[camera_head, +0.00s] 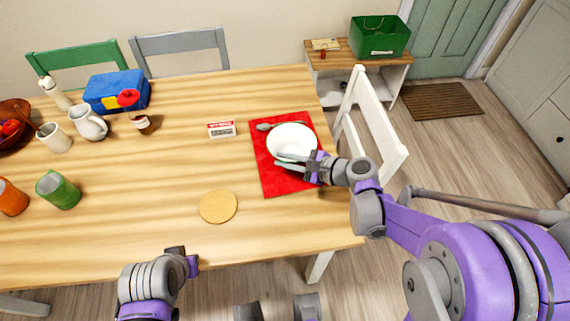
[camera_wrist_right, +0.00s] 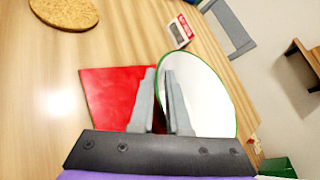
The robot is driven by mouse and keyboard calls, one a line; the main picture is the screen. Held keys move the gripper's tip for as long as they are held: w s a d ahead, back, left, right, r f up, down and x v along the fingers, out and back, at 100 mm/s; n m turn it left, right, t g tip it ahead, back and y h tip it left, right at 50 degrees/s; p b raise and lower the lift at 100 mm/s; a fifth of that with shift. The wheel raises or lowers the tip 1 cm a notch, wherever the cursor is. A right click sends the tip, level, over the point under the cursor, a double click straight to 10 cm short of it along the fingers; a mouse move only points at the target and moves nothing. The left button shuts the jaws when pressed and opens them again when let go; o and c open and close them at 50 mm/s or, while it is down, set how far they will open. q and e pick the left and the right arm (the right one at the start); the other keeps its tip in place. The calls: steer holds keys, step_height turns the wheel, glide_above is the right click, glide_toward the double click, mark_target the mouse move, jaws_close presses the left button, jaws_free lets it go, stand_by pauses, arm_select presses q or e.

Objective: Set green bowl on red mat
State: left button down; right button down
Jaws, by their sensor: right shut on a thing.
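The green bowl (camera_head: 292,139) is white inside with a green rim, and sits over the red mat (camera_head: 272,184) at the right part of the table. In the right wrist view the bowl (camera_wrist_right: 205,95) is beside the fingers, with the red mat (camera_wrist_right: 105,95) behind them. My right gripper (camera_head: 300,160) is shut on the bowl's near rim; its fingers also show in the right wrist view (camera_wrist_right: 165,100). I cannot tell whether the bowl's base touches the mat. My left gripper (camera_head: 185,258) is at the table's front edge, away from the bowl; its fingers are not clear.
A spoon (camera_head: 268,126) lies on the mat. A cork coaster (camera_head: 218,207) and a small box (camera_head: 221,129) lie left of the mat. A green cup (camera_head: 58,190), blue lunch box (camera_head: 116,91) and white pitcher (camera_head: 88,123) stand further left. A white chair (camera_head: 375,125) stands at the right edge.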

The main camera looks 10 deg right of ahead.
arm_select(q)
steer(key=shift+f, duration=0.3)
arm_select(e)
steer(key=shift+f, duration=1.15)
arm_select(q)
steer(key=shift+f+b, duration=0.2)
steer(key=shift+b, duration=0.15)
arm_select(e)
steer(key=shift+f, duration=0.2)
steer(key=c, duration=0.9)
jaws_free()
steer(key=shift+r, duration=0.1)
arm_select(q)
steer(key=shift+r, duration=0.15)
arm_select(e)
steer(key=shift+r, duration=0.1)
